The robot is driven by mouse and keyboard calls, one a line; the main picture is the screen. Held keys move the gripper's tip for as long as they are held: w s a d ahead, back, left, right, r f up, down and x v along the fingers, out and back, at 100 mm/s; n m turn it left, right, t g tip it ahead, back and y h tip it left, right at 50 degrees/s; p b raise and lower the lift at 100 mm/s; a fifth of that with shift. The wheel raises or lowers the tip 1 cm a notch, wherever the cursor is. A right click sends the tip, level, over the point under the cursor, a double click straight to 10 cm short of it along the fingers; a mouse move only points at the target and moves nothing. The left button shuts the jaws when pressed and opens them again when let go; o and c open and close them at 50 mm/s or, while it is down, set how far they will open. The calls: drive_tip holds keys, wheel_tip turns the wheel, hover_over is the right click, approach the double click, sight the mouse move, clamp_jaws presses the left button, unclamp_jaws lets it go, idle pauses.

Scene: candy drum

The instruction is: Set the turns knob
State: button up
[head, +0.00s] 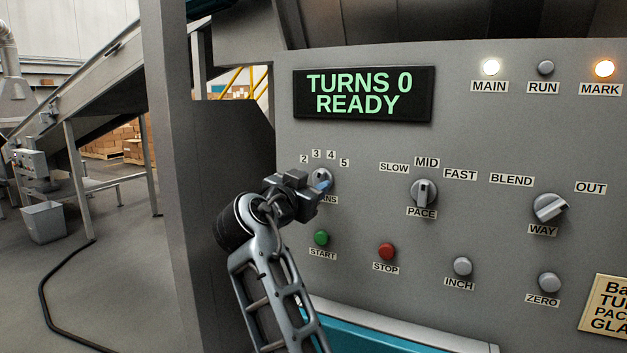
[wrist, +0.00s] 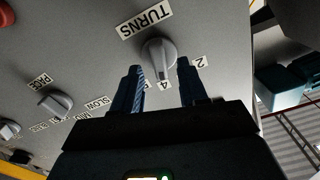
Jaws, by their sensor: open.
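The turns knob (head: 320,176) is a grey round knob on the panel, below an arc of labels 2, 3, 4 and 5; my gripper partly covers it in the head view. In the wrist view the same knob (wrist: 158,52) shows upside down, its ridge pointing roughly toward the 4 label (wrist: 165,85). My gripper (head: 322,186) is open in front of the panel. In the wrist view its two blue-tipped fingers (wrist: 160,67) stand on either side of the knob's lower end, with a gap to each side. The 3 label is hidden there.
The display (head: 363,94) reads TURNS 0 READY. The pace knob (head: 423,192) and way knob (head: 550,207) are to the right. The green start button (head: 321,238) and red stop button (head: 386,251) sit just below. The MAIN and MARK lamps are lit.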

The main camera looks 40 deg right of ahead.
drive_tip(key=shift+x, duration=0.95)
clamp_jaws()
